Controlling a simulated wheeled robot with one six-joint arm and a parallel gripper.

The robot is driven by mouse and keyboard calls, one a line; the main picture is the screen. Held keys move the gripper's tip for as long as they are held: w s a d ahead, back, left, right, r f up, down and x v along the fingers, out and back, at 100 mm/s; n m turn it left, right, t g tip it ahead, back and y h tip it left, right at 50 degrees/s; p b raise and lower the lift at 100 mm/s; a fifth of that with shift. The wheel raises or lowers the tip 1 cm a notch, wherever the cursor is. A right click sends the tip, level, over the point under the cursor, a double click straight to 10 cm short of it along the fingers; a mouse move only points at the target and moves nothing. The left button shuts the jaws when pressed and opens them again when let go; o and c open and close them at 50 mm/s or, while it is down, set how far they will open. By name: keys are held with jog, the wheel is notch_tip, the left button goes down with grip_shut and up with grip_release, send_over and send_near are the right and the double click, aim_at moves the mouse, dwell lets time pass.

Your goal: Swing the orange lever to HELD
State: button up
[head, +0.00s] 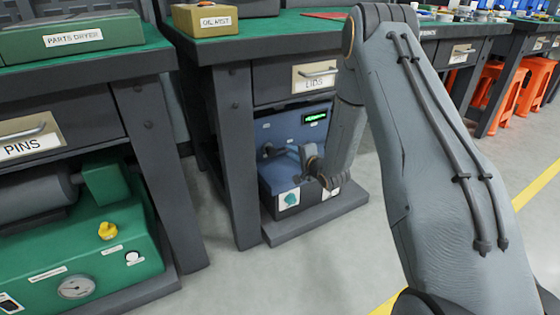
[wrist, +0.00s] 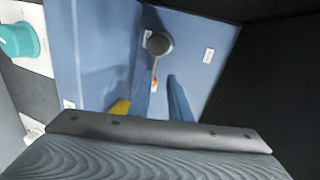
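The blue-fronted machine (head: 275,130) sits under the bench below the LIDS drawer. In the wrist view its blue panel (wrist: 100,55) fills the middle. A dark round knob (wrist: 160,43) on a grey stem stands on the panel. A small orange piece (wrist: 154,84), perhaps part of the lever, shows below the knob. The rest of the lever is hidden, and the HELD label cannot be read. My gripper (wrist: 161,88) has two blue fingers apart, with the orange piece seen between them. I cannot tell whether they touch it. In the head view my arm's end reaches into the machine's bay.
A teal knob (wrist: 18,40) on a white plate is at the wrist view's left; it also shows on the machine's lower front (head: 290,198). Dark bench legs (head: 228,150) flank the bay. The LIDS drawer (head: 312,78) is above. Open floor lies in front.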

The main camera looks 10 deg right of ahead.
aim_at(282, 150)
jog(key=shift+w+a+f+m+b, duration=0.15)
jog(key=shift+w+f+b, duration=0.1)
jog(key=shift+f, duration=0.25)
jog(key=shift+w+d+f+m+b, duration=0.1)
jog(key=shift+f+m+b, duration=0.1)
jog(key=shift+f, duration=0.3)
jog(key=shift+w+a, duration=0.15)
jog(key=shift+w, duration=0.1)
jog(key=shift+b+x, duration=1.85)
jog(key=shift+x, duration=1.75)
jog(key=shift+a+r, duration=0.1)
jog(key=shift+r, duration=0.05)
jog(key=shift+c, duration=0.5)
grip_shut()
